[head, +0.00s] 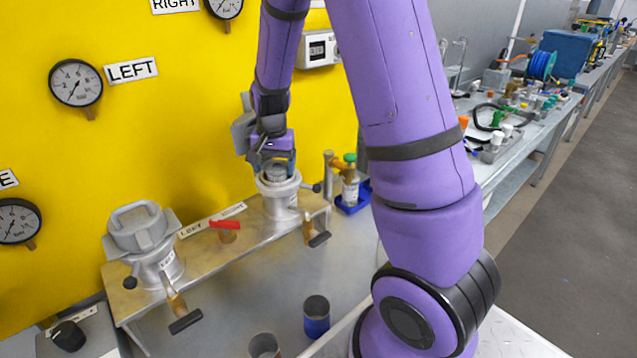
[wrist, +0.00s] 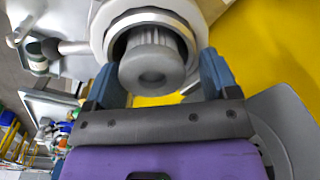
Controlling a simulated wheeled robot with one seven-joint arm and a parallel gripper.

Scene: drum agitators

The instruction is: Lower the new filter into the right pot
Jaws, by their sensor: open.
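The right pot (head: 281,190) stands at the right end of the metal bench, its mouth open and facing up. The new filter (wrist: 152,62), a grey ribbed cylinder with a round dimpled top, sits in the mouth of the pot, inside the pale ring (wrist: 101,30) in the wrist view. Its top shows just below my gripper in the head view. My gripper (head: 276,161) is right above the pot, pointing down. In the wrist view its blue fingers (wrist: 158,75) are apart, one on each side of the filter, with visible gaps. The filter's lower part is hidden inside the pot.
The left pot (head: 166,266) has its lid (head: 139,228) on. A red-handled valve (head: 225,225) lies between the pots. Two cups (head: 316,318) (head: 264,346) stand in front. A bottle in a blue tray (head: 344,207) stands right. The yellow wall (head: 190,110) is close behind.

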